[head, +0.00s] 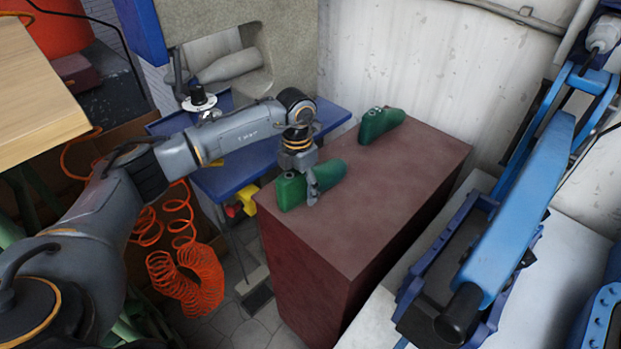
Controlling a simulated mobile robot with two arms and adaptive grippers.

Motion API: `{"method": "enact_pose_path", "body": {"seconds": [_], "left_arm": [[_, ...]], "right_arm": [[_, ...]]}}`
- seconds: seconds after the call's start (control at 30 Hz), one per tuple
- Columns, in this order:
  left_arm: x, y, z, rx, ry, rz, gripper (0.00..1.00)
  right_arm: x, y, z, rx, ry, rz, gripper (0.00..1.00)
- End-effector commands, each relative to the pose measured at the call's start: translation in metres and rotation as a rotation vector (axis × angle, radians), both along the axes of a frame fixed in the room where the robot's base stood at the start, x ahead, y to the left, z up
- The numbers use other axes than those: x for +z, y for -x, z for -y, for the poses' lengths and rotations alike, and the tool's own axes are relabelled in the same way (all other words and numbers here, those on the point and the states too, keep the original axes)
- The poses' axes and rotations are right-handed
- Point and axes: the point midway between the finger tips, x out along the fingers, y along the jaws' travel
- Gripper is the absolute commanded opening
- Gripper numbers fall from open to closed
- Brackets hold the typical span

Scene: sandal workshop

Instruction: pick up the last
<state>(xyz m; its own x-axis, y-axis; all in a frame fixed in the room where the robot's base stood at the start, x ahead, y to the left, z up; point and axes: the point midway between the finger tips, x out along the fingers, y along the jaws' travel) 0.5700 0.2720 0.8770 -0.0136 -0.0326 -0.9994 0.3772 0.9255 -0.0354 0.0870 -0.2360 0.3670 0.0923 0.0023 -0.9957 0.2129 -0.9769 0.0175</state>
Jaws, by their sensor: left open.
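Two green lasts lie on top of a dark red-brown cabinet (390,205). The nearer last (329,175) is at the cabinet's left front corner. The farther last (381,123) is at the back edge, near the wall. My left gripper (312,194) points down over the nearer last and hides its middle. It is open, with at least one finger showing on the near side of the last. The other finger is hidden, and I cannot tell whether the gripper touches the last. My right gripper is not in view.
A blue workbench (232,165) with a grey machine stands behind my left arm. An orange coiled hose (185,275) hangs at the lower left. A blue lever machine (520,210) stands at the right. The cabinet top right of the nearer last is clear.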

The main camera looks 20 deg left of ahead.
Motion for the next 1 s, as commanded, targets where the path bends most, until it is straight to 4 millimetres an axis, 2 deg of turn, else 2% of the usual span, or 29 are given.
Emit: {"method": "enact_pose_path", "body": {"seconds": [0.07, 0.37, 0.77, 1.0], "left_arm": [[0.0, 0.0, 0.0, 0.0, 0.0, 0.0, 0.67], [0.0, 0.0, 0.0, 0.0, 0.0, 0.0, 0.09], [0.007, -0.001, 0.0, 0.0, 0.001, 0.004, 0.09], [0.036, 0.001, 0.001, -0.002, 0.001, 0.005, 0.09]], "right_arm": [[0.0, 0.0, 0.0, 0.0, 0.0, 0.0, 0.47], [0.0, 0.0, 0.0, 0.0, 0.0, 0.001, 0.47], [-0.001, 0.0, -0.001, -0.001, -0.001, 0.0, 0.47], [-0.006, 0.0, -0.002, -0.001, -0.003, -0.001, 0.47]]}}
